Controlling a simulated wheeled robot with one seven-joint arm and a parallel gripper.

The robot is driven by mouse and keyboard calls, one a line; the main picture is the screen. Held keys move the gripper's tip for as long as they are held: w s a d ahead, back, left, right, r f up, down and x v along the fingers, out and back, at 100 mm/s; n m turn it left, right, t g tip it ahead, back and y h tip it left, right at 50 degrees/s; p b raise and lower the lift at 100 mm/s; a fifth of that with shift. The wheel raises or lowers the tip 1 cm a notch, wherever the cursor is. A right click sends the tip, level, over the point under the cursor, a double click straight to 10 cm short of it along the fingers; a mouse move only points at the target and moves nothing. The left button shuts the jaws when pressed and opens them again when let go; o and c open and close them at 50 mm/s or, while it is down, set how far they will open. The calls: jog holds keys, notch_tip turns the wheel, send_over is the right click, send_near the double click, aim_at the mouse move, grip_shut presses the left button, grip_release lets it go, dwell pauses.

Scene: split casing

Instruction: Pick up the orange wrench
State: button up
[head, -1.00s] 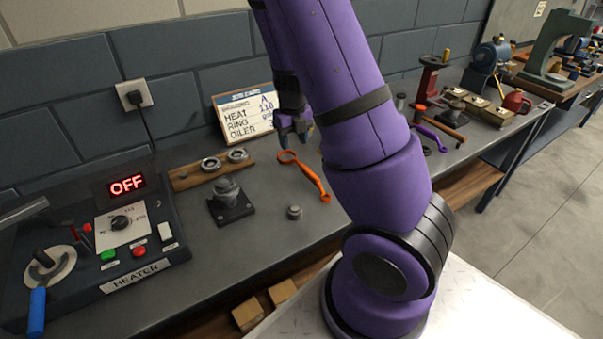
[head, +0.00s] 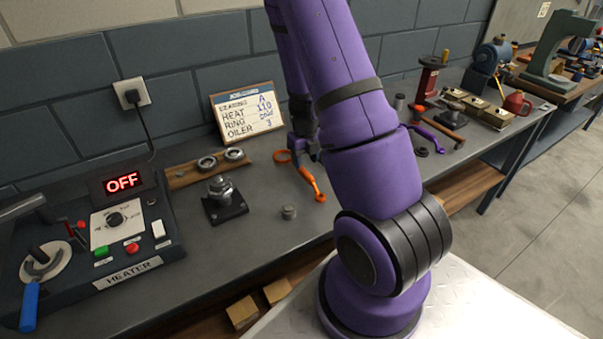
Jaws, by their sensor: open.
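The orange wrench (head: 311,182) lies flat on the dark workbench (head: 262,232), its ring end at the upper left and its other end toward the lower right. My gripper (head: 304,157) points down over the upper part of the wrench, close to the ring end. It is open, with nothing between its fingers. The gripper hides part of the wrench near the ring. I cannot tell how high the fingertips are above the bench.
A job board (head: 248,110) stands behind my gripper. A wooden rack with rings (head: 206,163), a black-based fixture (head: 223,200) and a small grey part (head: 289,212) are left of the wrench. The heater (head: 120,226) stands far left. A purple wrench (head: 424,137) lies to the right.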

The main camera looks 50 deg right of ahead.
aim_at(303, 169)
jog(key=shift+w+a+f, duration=0.1)
jog(key=shift+w+f, duration=0.1)
jog(key=shift+f, duration=1.1)
jog(key=shift+w+f, duration=0.15)
jog(key=shift+f, duration=1.15)
grip_shut()
